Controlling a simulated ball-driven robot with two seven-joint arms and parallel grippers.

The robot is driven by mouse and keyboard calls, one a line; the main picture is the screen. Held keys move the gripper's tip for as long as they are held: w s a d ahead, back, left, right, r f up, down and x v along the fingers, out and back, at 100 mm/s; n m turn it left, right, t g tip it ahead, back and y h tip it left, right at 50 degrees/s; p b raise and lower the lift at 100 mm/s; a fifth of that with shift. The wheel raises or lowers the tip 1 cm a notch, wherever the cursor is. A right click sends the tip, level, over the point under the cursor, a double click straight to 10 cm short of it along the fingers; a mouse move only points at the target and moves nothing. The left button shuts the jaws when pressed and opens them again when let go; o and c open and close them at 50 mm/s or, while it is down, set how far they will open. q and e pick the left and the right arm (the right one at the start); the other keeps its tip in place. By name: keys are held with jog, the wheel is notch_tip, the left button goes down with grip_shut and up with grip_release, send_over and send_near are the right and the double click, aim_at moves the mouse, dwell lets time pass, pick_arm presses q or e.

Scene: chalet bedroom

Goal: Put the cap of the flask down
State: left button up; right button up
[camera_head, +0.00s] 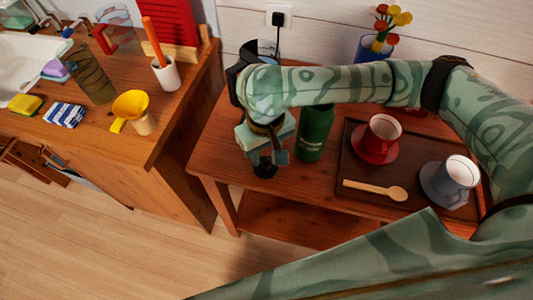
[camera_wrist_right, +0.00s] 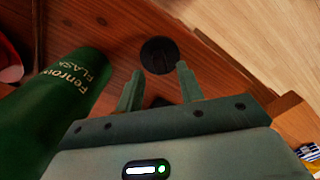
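The black round cap (camera_head: 265,168) lies on the wooden side table near its front edge. The right wrist view shows the cap (camera_wrist_right: 160,55) just beyond my fingertips. My right gripper (camera_head: 267,157) points down above the cap, with its two fingers apart and nothing held between them. In the right wrist view the gripper (camera_wrist_right: 160,70) shows a clear gap between its tips. The green flask (camera_head: 315,132) stands upright just right of the gripper, its top partly behind my forearm. The flask also fills the left of the right wrist view (camera_wrist_right: 55,98). My left gripper is out of view.
A dark tray (camera_head: 352,170) right of the flask holds a red cup (camera_head: 378,137), a grey-blue cup (camera_head: 453,180) and a wooden spoon (camera_head: 375,189). A blue vase (camera_head: 371,48) stands behind. A counter (camera_head: 180,107) with a yellow funnel (camera_head: 130,105) is at left.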

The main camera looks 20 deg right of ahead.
aim_at(266, 161)
notch_tip(266, 161, up, 9)
jog(key=p, duration=0.4)
jog(key=shift+r, duration=0.2)
jog(key=shift+s, duration=0.1)
